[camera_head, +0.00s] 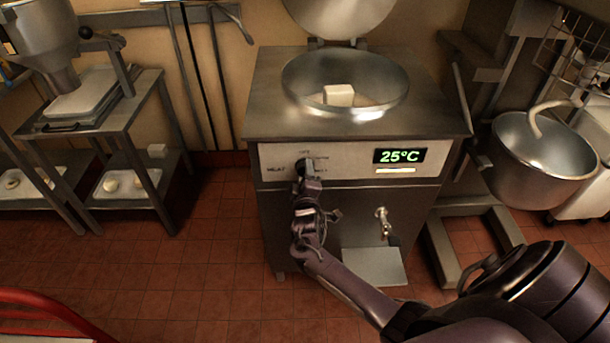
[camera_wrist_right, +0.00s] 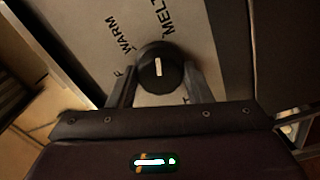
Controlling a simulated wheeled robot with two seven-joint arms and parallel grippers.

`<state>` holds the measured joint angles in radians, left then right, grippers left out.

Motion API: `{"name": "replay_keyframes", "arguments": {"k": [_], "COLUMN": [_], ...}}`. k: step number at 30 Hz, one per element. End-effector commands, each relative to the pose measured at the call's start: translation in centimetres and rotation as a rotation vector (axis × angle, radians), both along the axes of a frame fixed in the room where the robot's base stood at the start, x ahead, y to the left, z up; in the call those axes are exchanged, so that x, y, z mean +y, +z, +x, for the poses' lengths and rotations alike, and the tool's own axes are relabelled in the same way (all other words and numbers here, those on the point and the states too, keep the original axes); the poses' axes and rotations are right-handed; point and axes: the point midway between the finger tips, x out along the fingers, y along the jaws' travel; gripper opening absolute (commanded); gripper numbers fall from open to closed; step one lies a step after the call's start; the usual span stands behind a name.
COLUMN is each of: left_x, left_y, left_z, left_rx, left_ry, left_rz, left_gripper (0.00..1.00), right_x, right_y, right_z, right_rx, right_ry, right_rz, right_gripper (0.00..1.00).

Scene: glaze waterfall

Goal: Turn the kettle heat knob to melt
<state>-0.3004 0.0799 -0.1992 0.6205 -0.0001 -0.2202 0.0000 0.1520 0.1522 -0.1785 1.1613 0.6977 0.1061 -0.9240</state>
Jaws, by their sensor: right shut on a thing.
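The kettle heat knob (camera_wrist_right: 153,80) is a black round knob with a white mark. It sits on the light front panel (camera_head: 350,158) of the steel kettle (camera_head: 262,90). My right gripper (camera_head: 306,172) is at the knob. In the right wrist view its two fingers (camera_wrist_right: 160,88) stand on either side of the knob, shut on it. The white mark runs upright in that view, and the WARM (camera_wrist_right: 125,43) and MELT (camera_wrist_right: 170,16) labels lie above the knob. Which label the mark points to I cannot tell. The display (camera_head: 399,156) reads 25°C. My left gripper is not in view.
A pale block (camera_head: 338,95) lies in the kettle's open bowl, its lid raised behind. A tap (camera_head: 382,222) and a drip tray (camera_head: 374,268) are low on the front. A mixer bowl (camera_head: 535,160) stands at right, a steel table (camera_head: 110,118) at left.

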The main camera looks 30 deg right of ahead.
Motion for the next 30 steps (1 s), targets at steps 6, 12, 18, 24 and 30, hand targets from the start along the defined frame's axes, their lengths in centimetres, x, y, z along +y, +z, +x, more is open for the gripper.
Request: {"name": "replay_keyframes", "arguments": {"k": [6, 12, 18, 24, 30], "left_x": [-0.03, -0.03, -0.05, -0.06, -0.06], "left_y": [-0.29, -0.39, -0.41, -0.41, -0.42], "left_z": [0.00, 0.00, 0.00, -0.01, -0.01], "left_rx": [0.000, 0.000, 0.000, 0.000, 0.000], "left_ry": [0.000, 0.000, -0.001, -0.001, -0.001], "left_rz": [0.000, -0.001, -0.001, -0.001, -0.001], "left_gripper": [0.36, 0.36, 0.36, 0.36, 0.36], "right_x": [-0.08, -0.11, -0.09, -0.07, -0.06], "right_y": [-0.11, -0.08, -0.08, -0.07, -0.08], "right_z": [-0.07, -0.05, -0.05, -0.06, -0.05], "right_rx": [-0.063, -0.095, -0.108, -0.108, -0.108], "right_ry": [-0.003, -0.003, -0.003, -0.001, -0.001], "right_rz": [0.105, 0.157, 0.178, 0.180, 0.180], "right_gripper": [0.22, 0.22, 0.22, 0.22, 0.50]}}
